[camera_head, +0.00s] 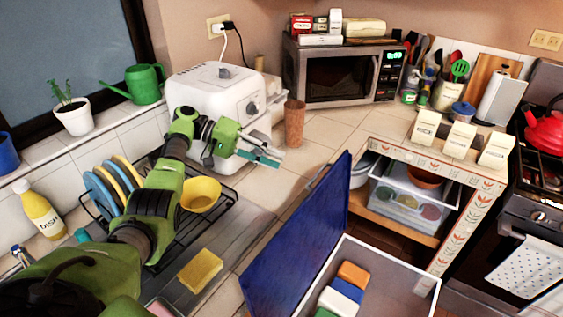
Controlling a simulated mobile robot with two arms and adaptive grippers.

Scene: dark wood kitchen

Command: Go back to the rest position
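My green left arm reaches in from the lower left, over the dish rack. My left gripper (266,157) has teal fingers that point right, in front of the white toaster-like appliance (215,92) and left of the brown cup (294,124). The fingers look close together in this view, and I cannot tell whether they are open or shut. I see no object held in them. My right gripper is not in view.
A dish rack (222,214) with plates and a yellow bowl (200,193) lies below my arm. A blue panel (300,240) stands tilted beside an open box (398,278) holding coloured blocks. A microwave (345,72) stands behind. Some counter around the brown cup is clear.

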